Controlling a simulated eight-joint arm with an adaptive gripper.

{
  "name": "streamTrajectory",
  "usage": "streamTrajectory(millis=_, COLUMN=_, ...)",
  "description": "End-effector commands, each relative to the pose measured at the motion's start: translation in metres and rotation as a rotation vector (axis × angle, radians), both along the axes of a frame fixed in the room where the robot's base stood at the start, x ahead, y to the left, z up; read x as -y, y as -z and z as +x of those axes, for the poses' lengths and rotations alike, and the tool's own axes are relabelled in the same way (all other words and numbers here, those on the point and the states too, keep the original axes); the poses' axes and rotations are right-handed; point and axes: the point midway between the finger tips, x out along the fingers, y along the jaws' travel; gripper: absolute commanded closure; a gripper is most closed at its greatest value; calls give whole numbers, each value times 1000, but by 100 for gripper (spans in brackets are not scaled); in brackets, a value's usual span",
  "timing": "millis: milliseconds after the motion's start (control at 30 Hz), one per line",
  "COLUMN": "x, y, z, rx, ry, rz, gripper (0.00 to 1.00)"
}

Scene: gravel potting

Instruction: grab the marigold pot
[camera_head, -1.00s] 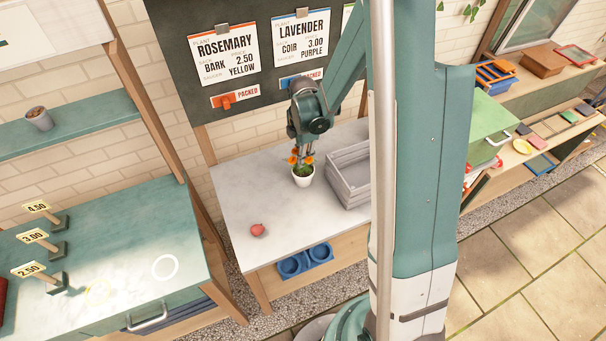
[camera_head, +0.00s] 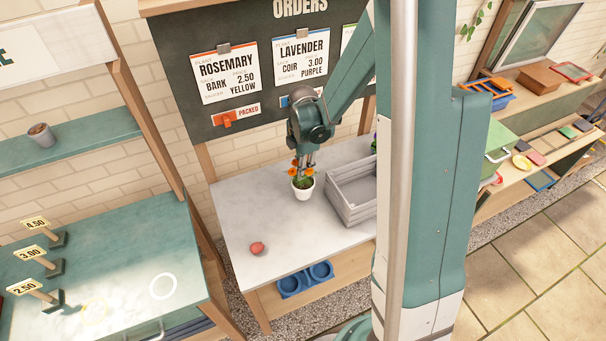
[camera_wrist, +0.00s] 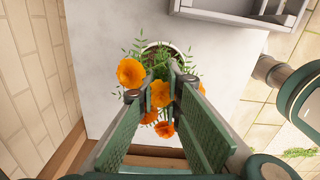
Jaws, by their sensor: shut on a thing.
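The marigold pot (camera_head: 303,192) is a small white pot with orange flowers and green leaves. It stands upright on the pale marble bench top, left of the grey crate. My gripper (camera_head: 306,163) points down into the plant from above. In the wrist view, the orange marigold flowers (camera_wrist: 131,72) spread around and between the fingers of my gripper (camera_wrist: 161,90). The white pot rim (camera_wrist: 160,46) shows at the far side. The fingers are shut on the plant; leaves and flowers hide the exact contact.
A grey wooden crate (camera_head: 341,204) stands close to the right of the pot. A small red object (camera_head: 257,248) lies near the bench's front left. Blue cups (camera_head: 304,279) sit below the bench top. The order board (camera_head: 208,113) rises behind.

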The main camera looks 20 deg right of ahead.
Motion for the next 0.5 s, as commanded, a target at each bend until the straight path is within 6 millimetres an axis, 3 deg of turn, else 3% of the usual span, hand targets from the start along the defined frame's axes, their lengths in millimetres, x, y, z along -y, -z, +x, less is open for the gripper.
streamTrajectory(millis=500, x=0, y=-57, z=0, rx=0, ry=0, rz=0, gripper=100)
